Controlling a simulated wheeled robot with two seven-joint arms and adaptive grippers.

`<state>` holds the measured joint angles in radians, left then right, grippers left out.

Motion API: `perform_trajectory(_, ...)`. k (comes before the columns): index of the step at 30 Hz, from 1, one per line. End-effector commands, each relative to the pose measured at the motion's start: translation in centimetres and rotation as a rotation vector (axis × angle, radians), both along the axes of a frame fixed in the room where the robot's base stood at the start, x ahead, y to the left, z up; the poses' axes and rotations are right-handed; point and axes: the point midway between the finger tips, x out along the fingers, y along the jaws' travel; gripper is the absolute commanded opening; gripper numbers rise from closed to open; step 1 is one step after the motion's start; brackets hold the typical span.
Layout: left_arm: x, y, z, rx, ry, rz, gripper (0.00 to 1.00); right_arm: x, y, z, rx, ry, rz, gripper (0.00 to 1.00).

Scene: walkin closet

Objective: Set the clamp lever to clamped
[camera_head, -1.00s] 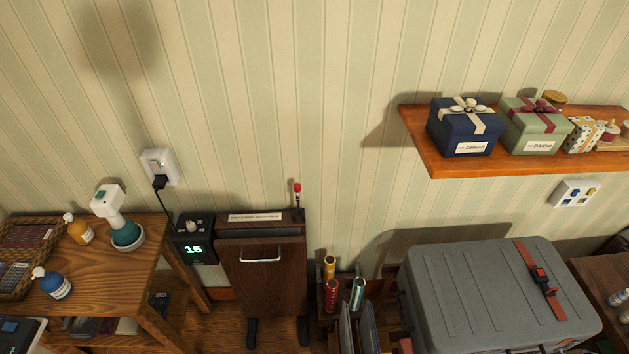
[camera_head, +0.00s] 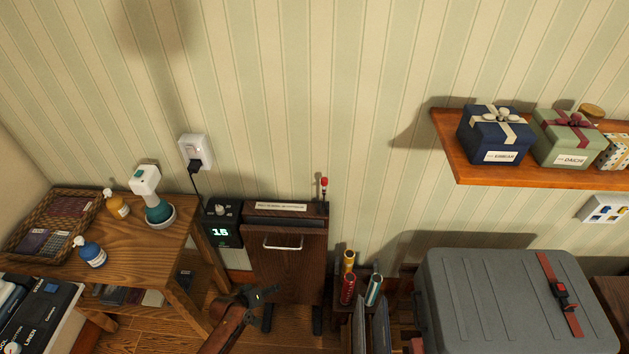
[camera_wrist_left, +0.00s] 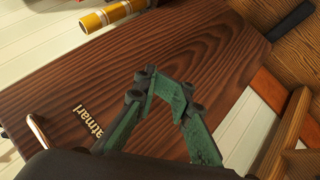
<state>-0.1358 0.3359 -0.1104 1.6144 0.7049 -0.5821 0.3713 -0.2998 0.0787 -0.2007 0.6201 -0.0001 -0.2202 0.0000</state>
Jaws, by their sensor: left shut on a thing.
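The clamp lever (camera_head: 324,186), a thin upright stick with a red and white tip, stands at the top right corner of the dark wooden press (camera_head: 287,268). My left gripper (camera_head: 268,292) is low in front of the press panel, well below the lever and apart from it. In the left wrist view its green fingers (camera_wrist_left: 166,82) come together over the wood-grained panel (camera_wrist_left: 225,50). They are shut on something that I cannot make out. The lever does not show in that view. My right gripper is out of view.
A control box (camera_head: 222,222) reading 15 or 16 sits left of the press. A wooden table (camera_head: 135,240) with bottles is at left. Rolled tubes (camera_head: 348,290) and a grey suitcase (camera_head: 500,300) stand at right. A shelf (camera_head: 540,172) with gift boxes juts from the wall.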

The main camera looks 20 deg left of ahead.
Motion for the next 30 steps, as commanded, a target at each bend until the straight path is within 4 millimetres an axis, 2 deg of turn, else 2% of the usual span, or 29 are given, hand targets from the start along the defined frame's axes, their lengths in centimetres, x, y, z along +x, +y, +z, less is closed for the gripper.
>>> perform_trajectory(1, 1.9, -1.1, 4.1, -0.047, -0.045, -0.012, 0.0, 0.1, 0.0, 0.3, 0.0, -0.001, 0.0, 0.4)
perform_trajectory(3, 3.7, -2.7, 8.7, -0.113, -0.091, -0.029, 0.0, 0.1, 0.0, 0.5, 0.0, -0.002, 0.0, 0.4)
perform_trajectory(6, 5.4, -4.9, 14.7, -0.198, -0.147, -0.062, 0.0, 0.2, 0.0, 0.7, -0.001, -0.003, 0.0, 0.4)
perform_trajectory(11, 8.5, -7.4, 23.6, -0.365, -0.234, -0.087, 0.0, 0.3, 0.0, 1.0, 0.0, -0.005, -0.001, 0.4)
perform_trajectory(12, 9.6, -7.5, 25.5, -0.423, -0.256, -0.076, 0.0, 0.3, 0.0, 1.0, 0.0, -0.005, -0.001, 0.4)
perform_trajectory(15, 12.5, -6.8, 29.2, -0.56, -0.301, -0.029, 0.0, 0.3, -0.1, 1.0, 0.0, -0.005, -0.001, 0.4)
perform_trajectory(18, 15.0, -5.7, 32.4, -0.686, -0.338, 0.023, 0.0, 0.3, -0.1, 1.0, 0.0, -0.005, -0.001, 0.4)
perform_trajectory(22, 17.4, -4.1, 35.5, -0.811, -0.374, 0.08, 0.0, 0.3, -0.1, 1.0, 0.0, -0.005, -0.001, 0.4)
perform_trajectory(25, 18.3, -3.4, 36.6, -0.862, -0.385, 0.104, 0.0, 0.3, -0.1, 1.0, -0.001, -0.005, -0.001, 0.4)
perform_trajectory(30, 18.4, -3.3, 36.8, -0.873, -0.388, 0.109, 0.0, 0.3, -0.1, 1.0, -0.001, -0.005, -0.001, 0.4)
